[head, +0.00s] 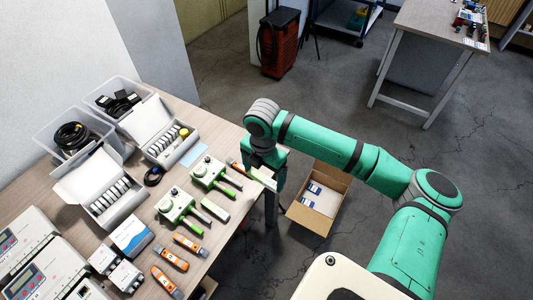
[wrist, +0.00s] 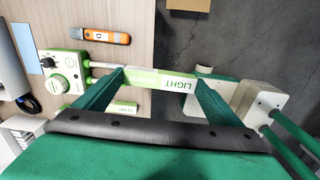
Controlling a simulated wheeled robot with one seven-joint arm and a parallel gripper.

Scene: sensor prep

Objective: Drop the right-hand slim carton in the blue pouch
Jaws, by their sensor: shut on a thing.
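My gripper (wrist: 162,92) is shut on a slim white-and-green carton (wrist: 160,80) marked LIGHT, gripped across its length between the two fingers. In the head view the held carton (head: 262,179) is at the table's right edge, partly beyond it. A second slim carton (head: 215,210) lies on the table left of my gripper; part of it also shows in the wrist view (wrist: 125,106) below the held one. A flat light-blue piece (head: 194,154) lies on the table and may be the blue pouch; its corner shows in the wrist view (wrist: 24,43). I cannot tell whether it opens.
Green-and-white sensor units (head: 178,206) with probes stand left of my gripper. Orange pen-like testers (head: 172,258) lie nearer the front. White cases (head: 102,186) and clear bins (head: 75,150) fill the back left. An open cardboard box (head: 310,218) stands on the floor beside the table.

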